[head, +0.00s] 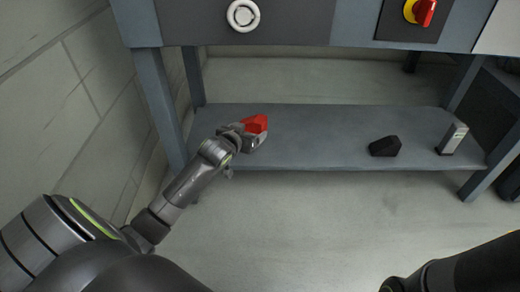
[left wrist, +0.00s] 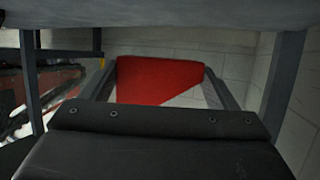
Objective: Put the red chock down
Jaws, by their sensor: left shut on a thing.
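The red chock (head: 256,123) is at the left part of the low grey shelf (head: 320,135) in the head view. My left gripper (head: 250,136) is shut on it. In the left wrist view the red chock (left wrist: 160,80) sits between the two fingers (left wrist: 165,90), with its lower part hidden by the dark gripper body. I cannot tell whether the chock touches the shelf. My right gripper is not in view; only a dark part of my right arm shows at the lower right.
A black chock-like block (head: 385,146) and a small grey upright box (head: 452,138) stand at the shelf's right end. The shelf's middle is clear. Grey legs (head: 160,105) hold an upper panel with a white ring (head: 243,15) and a red knob (head: 424,11). A block wall (head: 70,100) is at left.

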